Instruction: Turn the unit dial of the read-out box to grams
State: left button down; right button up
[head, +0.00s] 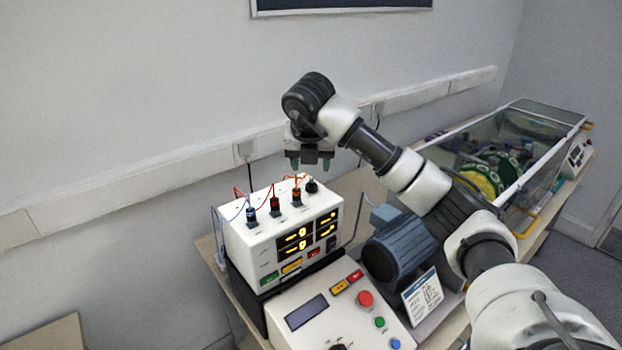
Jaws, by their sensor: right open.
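The read-out box (252,249) is white, with lit yellow digits on its front displays (296,241). On its top stand several dark knobs or plugs with red and blue wires. A black knob (312,186) stands at the top's right end; I cannot tell whether it is the unit dial, and its markings are too small to read. My right gripper (311,164) is open and empty, pointing down just above the back right of the box, apart from the knob. My left gripper is not in view.
A control panel (288,297) with a red button and a small screen sits in front of the box. A blue-grey motor (400,246) and a printed card (422,295) stand to the right. A glass-sided case (533,187) is at the far right. The wall is close behind.

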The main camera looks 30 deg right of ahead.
jog(key=v, duration=0.4)
dwell(0.5)
